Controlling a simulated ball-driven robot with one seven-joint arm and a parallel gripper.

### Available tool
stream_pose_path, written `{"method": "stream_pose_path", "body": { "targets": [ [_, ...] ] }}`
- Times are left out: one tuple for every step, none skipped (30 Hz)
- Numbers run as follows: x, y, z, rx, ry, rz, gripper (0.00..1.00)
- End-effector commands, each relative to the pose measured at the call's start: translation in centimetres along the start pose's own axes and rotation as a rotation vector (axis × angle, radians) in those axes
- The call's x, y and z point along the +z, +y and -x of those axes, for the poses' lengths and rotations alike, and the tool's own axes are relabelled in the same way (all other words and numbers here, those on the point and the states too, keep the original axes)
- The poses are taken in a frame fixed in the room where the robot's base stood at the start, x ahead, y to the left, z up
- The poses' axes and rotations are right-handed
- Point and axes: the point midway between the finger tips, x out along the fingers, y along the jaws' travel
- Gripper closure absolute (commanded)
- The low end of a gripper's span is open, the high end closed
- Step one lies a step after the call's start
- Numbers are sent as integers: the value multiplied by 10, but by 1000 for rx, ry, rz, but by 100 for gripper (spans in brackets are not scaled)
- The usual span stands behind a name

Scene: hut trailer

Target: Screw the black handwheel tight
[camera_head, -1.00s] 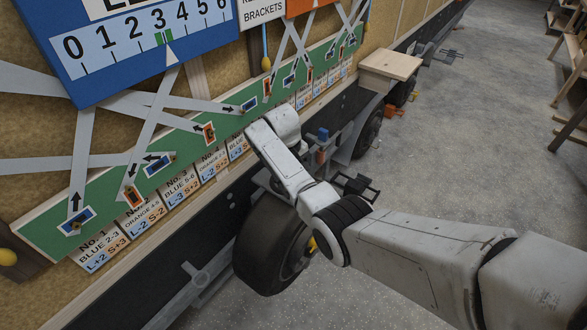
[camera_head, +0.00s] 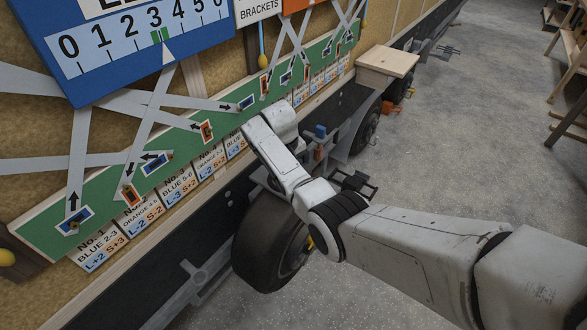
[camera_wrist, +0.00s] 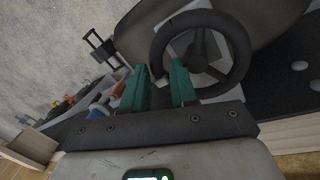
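The black handwheel (camera_wrist: 201,50) shows in the wrist view at the upper middle, with a dark rim, spokes and a hub. My gripper (camera_wrist: 160,80) has two teal fingers, spread apart, at the wheel's lower left. The left finger is outside the rim, and the right finger overlaps the wheel's lower part in the picture. The near-left rim seems to pass between them; I cannot tell whether either finger touches it. In the head view my arm reaches down to the trailer side, and the handwheel and my fingers are hidden behind it.
A black tyre (camera_head: 268,245) sits under the trailer beside my arm. A black bracket (camera_head: 356,186) sticks out beyond my wrist, and a wooden box step (camera_head: 388,62) stands farther along. Signboards and a green strip (camera_head: 50,232) line the wall. The grey floor (camera_head: 450,150) at right is open.

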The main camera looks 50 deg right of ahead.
Motion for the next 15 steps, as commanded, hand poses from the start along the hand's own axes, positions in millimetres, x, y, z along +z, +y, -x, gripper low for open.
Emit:
{"method": "stream_pose_path", "body": {
  "targets": [
    [1,0,-1,0,-2,1,73],
    [1,0,-1,0,-2,1,73],
    [1,0,-1,0,-3,1,73],
    [1,0,-1,0,-3,1,73],
    [1,0,0,0,-3,1,73],
    [1,0,1,-1,-3,1,73],
    [1,0,3,-1,-2,1,73],
    [0,0,6,-1,-1,1,73],
    [0,0,10,-1,-1,2,73],
    [0,-1,14,-1,-1,2,73],
    [0,-1,19,-1,1,2,73],
    [0,-1,26,-2,0,1,73],
    [0,-1,32,-2,2,1,73],
    [0,-1,38,-1,1,1,73],
    [0,-1,46,-1,1,1,73]
  ]
}}
